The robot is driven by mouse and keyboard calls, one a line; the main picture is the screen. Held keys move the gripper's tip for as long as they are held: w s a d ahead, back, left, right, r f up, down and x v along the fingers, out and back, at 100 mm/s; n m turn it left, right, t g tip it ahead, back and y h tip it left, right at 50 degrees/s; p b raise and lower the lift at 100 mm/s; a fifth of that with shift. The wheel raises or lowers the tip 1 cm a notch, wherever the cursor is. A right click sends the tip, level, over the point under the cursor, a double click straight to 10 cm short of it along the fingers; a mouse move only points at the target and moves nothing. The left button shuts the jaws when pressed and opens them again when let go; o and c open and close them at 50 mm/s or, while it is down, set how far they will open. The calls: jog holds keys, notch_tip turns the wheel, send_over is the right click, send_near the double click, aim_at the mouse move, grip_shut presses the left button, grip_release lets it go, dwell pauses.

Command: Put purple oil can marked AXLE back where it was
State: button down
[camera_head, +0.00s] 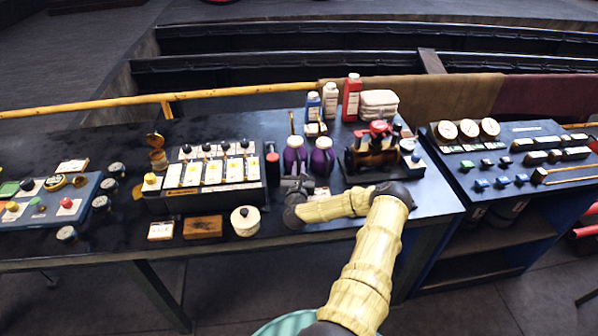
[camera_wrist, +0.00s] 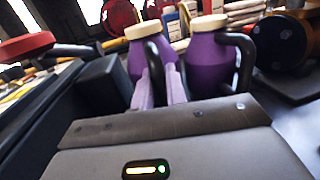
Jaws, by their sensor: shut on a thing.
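Two purple oil cans with cream lids and dark handles stand side by side on the dark bench, the left can (camera_head: 294,157) and the right can (camera_head: 322,160). In the wrist view the left can (camera_wrist: 138,62) is straight ahead of my gripper (camera_wrist: 160,80), and the right can (camera_wrist: 207,68) is just beside it. My gripper's two pale fingers are shut on the left can's dark handle. In the head view my gripper (camera_head: 296,184) is in front of the cans. No AXLE marking is readable, and I cannot tell whether the held can touches the bench.
A black-handled lever panel (camera_head: 210,178) is left of the cans. A dark device with red parts (camera_head: 377,145) is close on the right. Bottles, including a red one (camera_head: 351,98), stand behind. A cream round pot (camera_head: 245,221) and a brown block (camera_head: 203,227) are at the front.

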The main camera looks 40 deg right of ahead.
jog(key=shift+f, duration=0.65)
jog(key=c, duration=1.4)
grip_release()
jog(key=shift+f, duration=0.1)
jog(key=b+v, duration=0.3)
jog(key=v, duration=0.8)
jog(key=shift+w+f, duration=0.1)
jog(key=shift+s+a+b, duration=0.3)
jog(key=shift+s+a, duration=0.1)
jog(key=shift+s, duration=0.05)
